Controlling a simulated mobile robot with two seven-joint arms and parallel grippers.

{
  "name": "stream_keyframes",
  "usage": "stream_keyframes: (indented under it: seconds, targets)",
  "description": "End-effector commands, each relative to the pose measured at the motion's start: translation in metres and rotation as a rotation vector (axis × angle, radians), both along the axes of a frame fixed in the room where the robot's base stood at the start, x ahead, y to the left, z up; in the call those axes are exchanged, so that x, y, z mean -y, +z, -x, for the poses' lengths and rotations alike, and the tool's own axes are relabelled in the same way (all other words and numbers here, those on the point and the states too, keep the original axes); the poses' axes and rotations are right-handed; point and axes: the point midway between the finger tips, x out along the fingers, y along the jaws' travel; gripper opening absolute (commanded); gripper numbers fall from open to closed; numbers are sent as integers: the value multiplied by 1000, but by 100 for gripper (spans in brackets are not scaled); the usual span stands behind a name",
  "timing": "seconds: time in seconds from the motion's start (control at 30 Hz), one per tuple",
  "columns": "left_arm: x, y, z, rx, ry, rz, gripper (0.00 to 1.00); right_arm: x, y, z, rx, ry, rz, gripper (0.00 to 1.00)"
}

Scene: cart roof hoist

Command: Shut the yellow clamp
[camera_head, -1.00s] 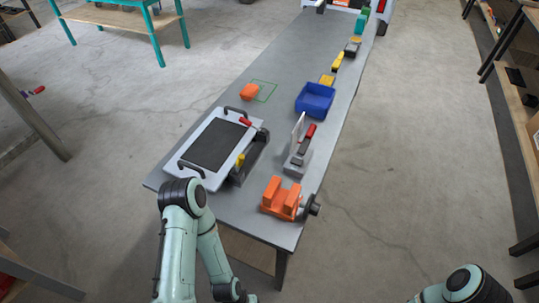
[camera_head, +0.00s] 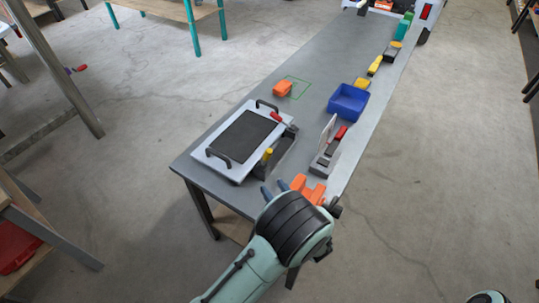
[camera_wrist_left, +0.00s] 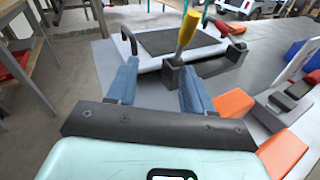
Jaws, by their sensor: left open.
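The yellow clamp's handle (camera_head: 267,154) stands up, slightly tilted, on the dark bar along the right side of the white plate (camera_head: 205,159). In the left wrist view the yellow handle (camera_wrist_left: 187,32) rises from a dark block just beyond the fingertips, nearer the right finger. My left gripper (camera_head: 276,189) is open and empty, in front of the clamp and beside the orange vise (camera_head: 308,187); its two blue fingers (camera_wrist_left: 158,72) are wide apart and appear clear of the handle. My right gripper is out of view; only a bit of that arm shows at the bottom right.
A red handle (camera_head: 277,117) sits at the far end of the dark bar. A grey fixture with a red part (camera_head: 341,132) stands to the right, with a blue bin (camera_head: 348,102) behind it. An orange object (camera_head: 282,88) lies beyond the plate near a green outline.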

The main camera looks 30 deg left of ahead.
Motion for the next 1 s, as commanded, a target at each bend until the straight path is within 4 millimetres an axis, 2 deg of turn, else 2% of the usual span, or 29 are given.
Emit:
stream_keyframes:
  seconds: [0.03, 0.1, 0.23, 0.37, 0.7, 1.0]
  targets:
    - [13, 9, -8, 17, -46, -34, 51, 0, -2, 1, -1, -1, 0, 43]
    - [22, 19, -15, 32, -82, -66, 51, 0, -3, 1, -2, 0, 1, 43]
    - [20, 24, -23, 38, -99, -83, 51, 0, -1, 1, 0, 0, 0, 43]
    - [5, 24, -34, 38, -95, -81, 51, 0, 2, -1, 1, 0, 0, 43]
    - [-53, 24, -77, 38, -93, -79, 51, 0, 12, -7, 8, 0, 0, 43]
    - [-79, 23, -97, 36, -96, -79, 51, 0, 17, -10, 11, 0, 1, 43]
